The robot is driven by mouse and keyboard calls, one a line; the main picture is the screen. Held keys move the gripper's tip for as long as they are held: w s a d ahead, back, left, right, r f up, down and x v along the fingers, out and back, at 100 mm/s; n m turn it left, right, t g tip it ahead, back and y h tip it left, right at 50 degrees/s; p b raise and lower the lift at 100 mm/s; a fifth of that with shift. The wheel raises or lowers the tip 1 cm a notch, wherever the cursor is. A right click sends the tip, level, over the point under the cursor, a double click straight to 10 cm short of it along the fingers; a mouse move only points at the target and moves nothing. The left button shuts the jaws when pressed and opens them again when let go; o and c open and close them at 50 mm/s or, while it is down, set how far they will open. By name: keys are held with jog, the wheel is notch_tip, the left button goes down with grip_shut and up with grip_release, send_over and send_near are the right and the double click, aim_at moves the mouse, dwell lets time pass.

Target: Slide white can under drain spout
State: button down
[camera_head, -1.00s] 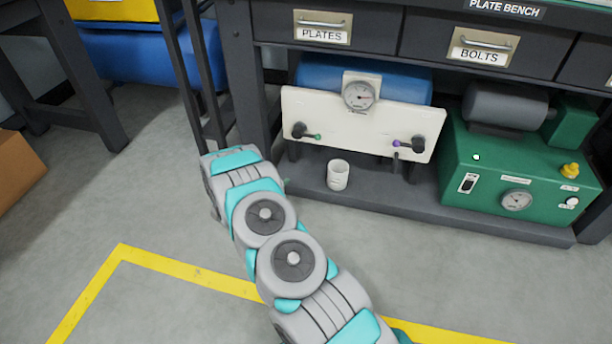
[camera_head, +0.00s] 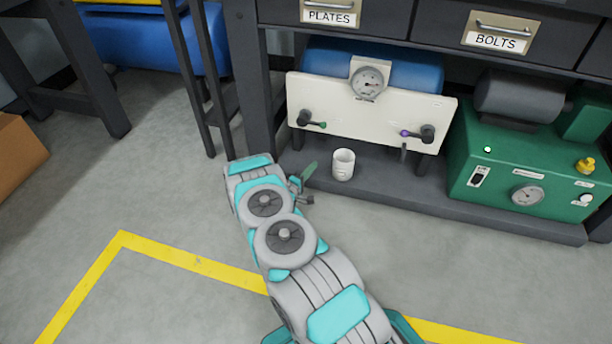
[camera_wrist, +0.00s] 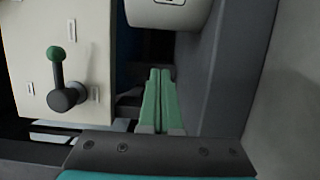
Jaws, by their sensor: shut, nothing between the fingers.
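The white can (camera_head: 343,164) stands upright on the dark lower shelf, below the white valve panel (camera_head: 372,118). A small dark drain spout (camera_head: 404,152) hangs under the purple-tipped valve (camera_head: 417,133), to the right of the can. The can is not under it. My gripper (camera_head: 312,167) is at the shelf's front, just left of the can. In the wrist view its green fingers (camera_wrist: 159,72) are together with nothing between them. They point toward the can (camera_wrist: 168,12), which is cut off at the top edge, with a small gap between.
A green-tipped valve (camera_head: 312,122) juts from the panel's left side, above my gripper. A blue tank (camera_head: 420,74) sits behind the panel. A green pump unit (camera_head: 520,175) stands at the right. The shelf (camera_head: 450,208) is clear in front of the spout.

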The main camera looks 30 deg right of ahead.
aim_at(343, 165)
jog(key=shift+x, duration=1.2)
jog(key=shift+s+d, duration=0.6)
jog(key=shift+s, duration=0.05)
jog(key=shift+s+d+b, duration=0.3)
jog(key=shift+s+d, duration=0.15)
jog(key=shift+s, duration=0.1)
jog(key=shift+s+d, duration=0.2)
jog(key=shift+s, duration=0.15)
